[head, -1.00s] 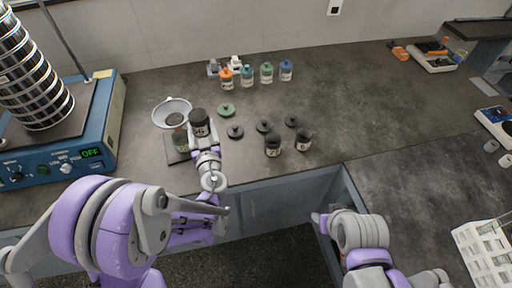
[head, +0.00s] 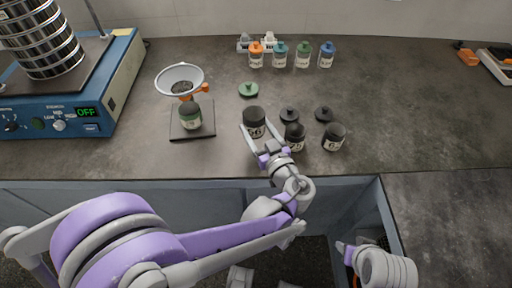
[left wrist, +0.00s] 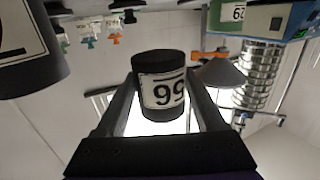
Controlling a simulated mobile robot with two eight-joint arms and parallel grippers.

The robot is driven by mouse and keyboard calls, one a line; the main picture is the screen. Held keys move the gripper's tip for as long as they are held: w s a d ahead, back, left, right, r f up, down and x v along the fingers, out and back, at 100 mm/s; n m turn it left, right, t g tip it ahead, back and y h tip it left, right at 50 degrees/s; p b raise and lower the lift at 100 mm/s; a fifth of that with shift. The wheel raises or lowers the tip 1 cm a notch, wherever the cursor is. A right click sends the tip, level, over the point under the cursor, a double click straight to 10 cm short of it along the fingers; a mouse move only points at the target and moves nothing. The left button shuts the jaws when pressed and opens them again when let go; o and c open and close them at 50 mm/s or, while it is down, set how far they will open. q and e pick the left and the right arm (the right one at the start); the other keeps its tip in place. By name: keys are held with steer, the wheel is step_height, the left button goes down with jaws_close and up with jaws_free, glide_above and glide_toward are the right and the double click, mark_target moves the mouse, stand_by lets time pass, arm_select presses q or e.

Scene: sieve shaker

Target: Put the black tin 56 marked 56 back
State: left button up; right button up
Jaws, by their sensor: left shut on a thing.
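The black tin 56 (head: 254,126) has a white label and is upright between the fingers of my left gripper (head: 258,134). My left gripper is shut on it, just left of two other black tins. I cannot tell whether its base touches the bench. In the left wrist view the tin (left wrist: 160,85) appears upside down between both fingers, and another black tin (left wrist: 30,50) is close by at the upper left. My right gripper (head: 346,250) is low at the right by the bench's front edge; its fingers are unclear.
Black tins (head: 294,137) and (head: 333,138) stand to the right, with black lids (head: 289,115) and (head: 324,114) behind them. A green lid (head: 249,90) lies farther back. A green tin (head: 190,117) stands on a dark plate (head: 178,132) near a funnel (head: 180,77).

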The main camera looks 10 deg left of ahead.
mark_target(257, 135)
arm_select(q)
step_height(257, 135, down, 3)
steer(key=shift+w+b, duration=0.15)
steer(key=shift+b, duration=0.15)
steer(key=shift+f+b, duration=0.55)
steer(key=shift+f, duration=1.5)
steer(key=shift+f, duration=0.15)
steer(key=o, duration=1.4)
steer(key=shift+r, duration=0.2)
steer(key=v, duration=1.2)
